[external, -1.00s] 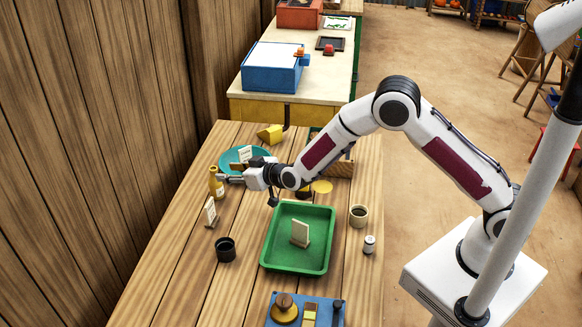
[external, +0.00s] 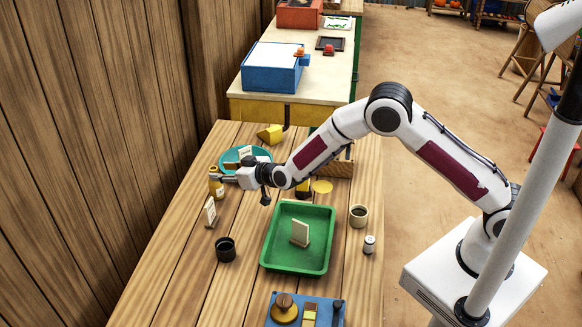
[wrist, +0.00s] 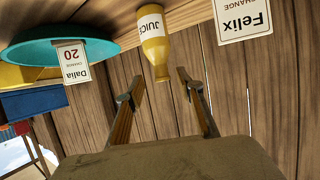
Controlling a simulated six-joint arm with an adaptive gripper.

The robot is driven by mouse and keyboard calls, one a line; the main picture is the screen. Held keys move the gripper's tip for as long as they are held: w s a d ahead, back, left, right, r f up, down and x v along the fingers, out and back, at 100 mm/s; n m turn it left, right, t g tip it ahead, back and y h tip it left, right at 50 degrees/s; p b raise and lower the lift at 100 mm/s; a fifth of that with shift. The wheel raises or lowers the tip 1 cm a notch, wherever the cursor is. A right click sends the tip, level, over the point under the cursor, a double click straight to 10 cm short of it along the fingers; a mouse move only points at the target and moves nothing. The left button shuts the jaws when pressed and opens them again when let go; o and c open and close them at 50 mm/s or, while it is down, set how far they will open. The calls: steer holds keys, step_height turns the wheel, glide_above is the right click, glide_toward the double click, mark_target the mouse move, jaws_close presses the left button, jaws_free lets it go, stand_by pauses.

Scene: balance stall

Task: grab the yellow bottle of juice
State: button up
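The yellow juice bottle (external: 215,187) stands upright near the left edge of the wooden table. In the wrist view, which appears upside down, the bottle (wrist: 154,45) shows a white "JUICE" label. My gripper (external: 222,178) is level with the bottle's upper part, at its right side in the external view. In the wrist view my gripper (wrist: 157,84) is open, its two fingers apart with the bottle's neck end lined up in the gap. The fingers do not appear closed on it. Whether they touch it, I cannot tell.
A "Felix" card (external: 210,211) stands close to the bottle. A teal plate (external: 226,158) with a "Dalia" card (wrist: 72,62) is behind it. A black cup (external: 225,250) and a green tray (external: 267,258) are nearer the front. The wooden wall is left.

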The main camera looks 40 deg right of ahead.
mark_target(213, 168)
steer(key=shift+w+a+f, duration=0.15)
steer(key=shift+w+a, duration=0.3)
steer(key=shift+w, duration=0.4)
steer(key=shift+x, duration=1.3)
steer(key=shift+c, duration=0.3)
jaws_close()
